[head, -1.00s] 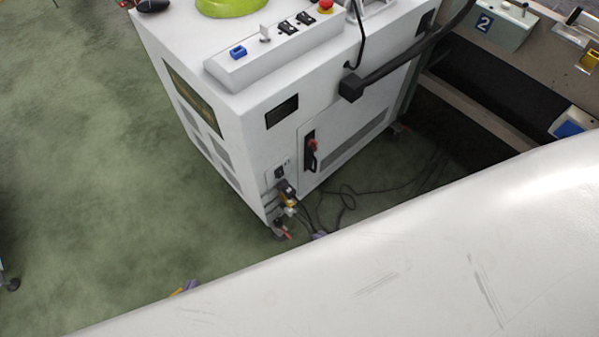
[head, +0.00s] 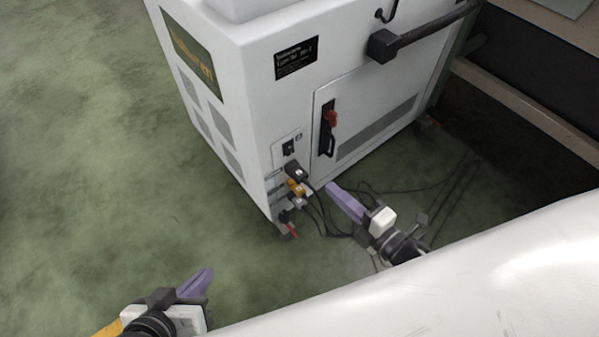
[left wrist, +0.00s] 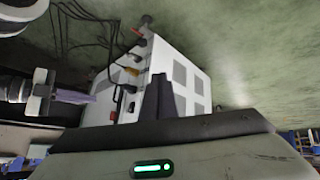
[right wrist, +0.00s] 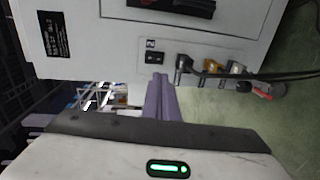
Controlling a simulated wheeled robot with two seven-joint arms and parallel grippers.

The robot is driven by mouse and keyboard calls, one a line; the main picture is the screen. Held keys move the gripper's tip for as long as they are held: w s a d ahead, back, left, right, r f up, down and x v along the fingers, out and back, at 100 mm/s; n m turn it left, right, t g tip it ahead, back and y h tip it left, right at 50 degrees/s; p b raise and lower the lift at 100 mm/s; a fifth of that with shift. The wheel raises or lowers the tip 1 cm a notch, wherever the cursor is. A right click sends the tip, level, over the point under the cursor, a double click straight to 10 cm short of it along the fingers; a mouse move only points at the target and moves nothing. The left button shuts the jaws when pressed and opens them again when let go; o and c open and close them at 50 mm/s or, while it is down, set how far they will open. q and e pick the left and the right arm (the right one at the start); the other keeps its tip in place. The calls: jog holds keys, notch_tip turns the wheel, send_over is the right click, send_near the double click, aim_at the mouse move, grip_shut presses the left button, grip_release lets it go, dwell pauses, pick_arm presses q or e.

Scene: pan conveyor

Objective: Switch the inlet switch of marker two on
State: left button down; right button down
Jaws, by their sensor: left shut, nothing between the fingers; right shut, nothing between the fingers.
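The white marker cabinet (head: 250,90) stands on the floor ahead. Its inlet switch (head: 289,147), a small black rocker, sits low on the face near the corner, above the plugged-in connectors. It also shows in the right wrist view (right wrist: 154,58); its on or off position is too small to tell. My right gripper (head: 332,188), with purple fingers, is shut and empty, right of and below the switch in the head view. In the right wrist view its fingertips (right wrist: 159,78) appear just below the switch, apart from it. My left gripper (head: 207,271) is shut and empty, low over the floor left of the cabinet.
Black and yellow plugs (head: 296,187) with cables stick out below the switch. A red-handled black isolator (head: 328,126) is on the panel to the right. Loose cables lie on the floor at right. A thick black arm (head: 400,42) juts from the cabinet above. Floor at left is clear.

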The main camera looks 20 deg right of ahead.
aim_at(292, 153)
jog(key=shift+w, duration=0.1)
dwell(0.3)
